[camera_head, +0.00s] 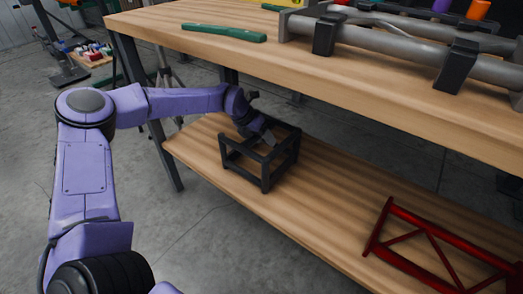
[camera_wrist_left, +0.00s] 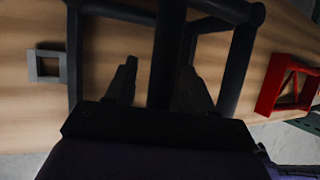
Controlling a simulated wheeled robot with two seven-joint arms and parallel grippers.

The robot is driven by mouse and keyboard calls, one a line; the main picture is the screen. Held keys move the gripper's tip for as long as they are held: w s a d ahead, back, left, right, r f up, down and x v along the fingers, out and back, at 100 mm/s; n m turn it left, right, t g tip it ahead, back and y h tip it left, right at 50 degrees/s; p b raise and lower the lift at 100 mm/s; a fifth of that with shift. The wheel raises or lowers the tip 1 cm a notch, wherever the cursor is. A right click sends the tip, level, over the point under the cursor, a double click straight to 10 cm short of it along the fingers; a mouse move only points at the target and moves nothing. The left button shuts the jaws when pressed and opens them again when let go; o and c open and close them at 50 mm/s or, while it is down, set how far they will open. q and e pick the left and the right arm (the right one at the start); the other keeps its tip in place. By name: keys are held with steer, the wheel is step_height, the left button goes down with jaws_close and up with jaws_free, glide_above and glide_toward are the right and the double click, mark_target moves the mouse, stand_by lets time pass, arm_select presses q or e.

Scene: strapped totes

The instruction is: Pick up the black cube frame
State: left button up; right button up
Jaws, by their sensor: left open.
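The black cube frame (camera_head: 265,178) stands upright on the lower wooden shelf, near its left end. In the left wrist view, a dark bar of the cube frame (camera_wrist_left: 167,50) runs between the two fingers of my left gripper (camera_wrist_left: 160,85). The fingers are spread apart, with a gap visible on each side of the bar. Contact between fingers and bar cannot be made out. My right gripper is not in view.
A red frame (camera_head: 385,228) lies on the same shelf to the right. A small grey square piece (camera_wrist_left: 47,66) shows in the left wrist view. The tabletop (camera_head: 180,40) overhangs the shelf, carrying a green tool (camera_head: 223,33) and grey pipes (camera_head: 400,50).

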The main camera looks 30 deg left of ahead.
arm_select(q)
steer(key=shift+f, duration=0.25)
jaws_close()
stand_by(1.4)
steer(key=shift+w+r, duration=0.1)
steer(key=shift+r, duration=0.1)
